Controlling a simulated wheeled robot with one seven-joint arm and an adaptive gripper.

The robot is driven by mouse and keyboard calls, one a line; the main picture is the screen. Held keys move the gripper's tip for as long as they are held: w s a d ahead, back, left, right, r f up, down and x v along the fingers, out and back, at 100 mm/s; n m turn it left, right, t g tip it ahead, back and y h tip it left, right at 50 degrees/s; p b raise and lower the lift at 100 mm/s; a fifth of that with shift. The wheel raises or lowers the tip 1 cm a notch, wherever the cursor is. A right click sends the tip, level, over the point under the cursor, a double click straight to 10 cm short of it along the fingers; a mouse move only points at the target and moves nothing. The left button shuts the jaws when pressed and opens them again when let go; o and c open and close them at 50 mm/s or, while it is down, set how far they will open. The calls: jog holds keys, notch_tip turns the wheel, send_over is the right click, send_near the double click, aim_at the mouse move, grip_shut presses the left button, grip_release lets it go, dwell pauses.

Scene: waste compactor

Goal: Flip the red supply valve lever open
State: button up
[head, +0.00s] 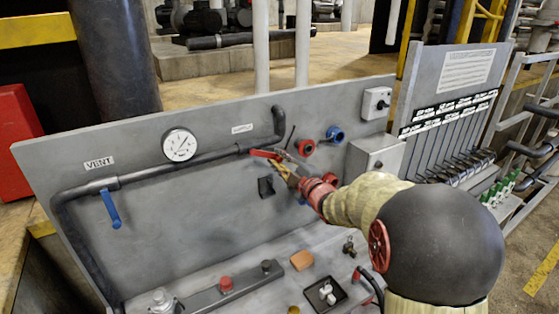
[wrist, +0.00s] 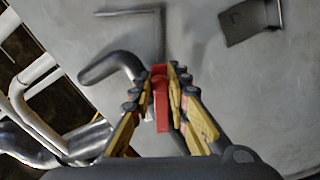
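The red supply valve lever (head: 265,153) is on the dark pipe of the grey panel, just below a small white label. In the head view it points left, roughly along the pipe's horizontal run; its pivot end is hidden by my gripper. My gripper (head: 282,166) reaches it from the right. In the wrist view the red lever (wrist: 161,97) stands between the yellow fingertips of my gripper (wrist: 161,82). The fingers slope inward and close in on both its sides, with little or no gap visible.
A blue vent lever (head: 111,208) hangs down at left, near a round gauge (head: 180,145). Red (head: 303,148) and blue (head: 335,134) round fittings sit right of the lever. A ledge below holds a red button (head: 225,284) and an orange block (head: 301,260).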

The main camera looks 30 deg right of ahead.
grip_shut()
dwell(0.3)
jog(key=n+b, duration=0.1)
jog(key=b, duration=0.2)
jog(key=shift+d+r+n, duration=0.25)
jog(key=shift+r+n, duration=0.1)
jog(key=shift+n, duration=0.05)
jog(key=r+n+b, duration=0.1)
jog(key=n+b, duration=0.1)
jog(key=b, duration=0.1)
jog(key=shift+d+r, duration=0.15)
jog(key=shift+r, duration=0.2)
jog(key=shift+r+n+b, duration=0.65)
jog(key=shift+n, duration=0.15)
jog(key=shift+o, duration=2.4)
grip_release()
